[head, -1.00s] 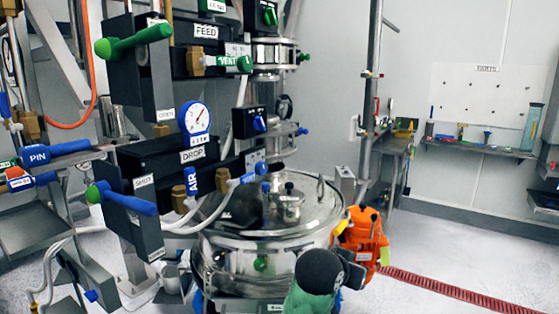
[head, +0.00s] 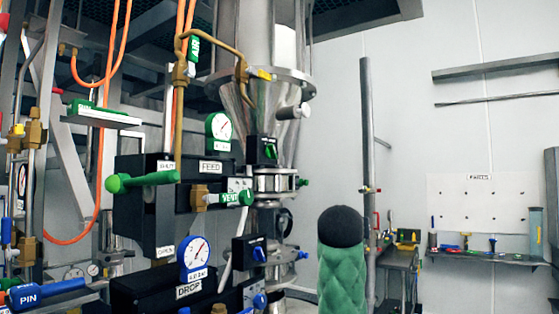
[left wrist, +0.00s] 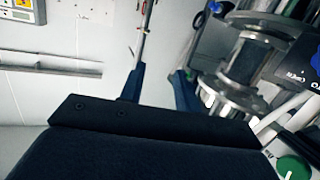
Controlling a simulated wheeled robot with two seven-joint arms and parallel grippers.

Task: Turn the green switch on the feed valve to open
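The feed valve's black box (head: 195,167), labelled FEED, stands left of centre in the head view. Its green lever (head: 142,180) lies sideways on the left side, between a SHUT label above and an OPEN label below. A small black box (head: 262,150) with a green switch (head: 269,152) sits on the pipe to its right. My left gripper (left wrist: 158,72) shows in the left wrist view with two dark blue fingers apart and nothing between them. It is not clear in the head view. My right gripper is in neither view.
A green padded shape with a black top (head: 343,260), probably part of my arm, rises at centre. The DROP box (head: 165,290) and a box with a blue switch (head: 249,250) are below. A pipe flange (left wrist: 245,65) is right of my left fingers.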

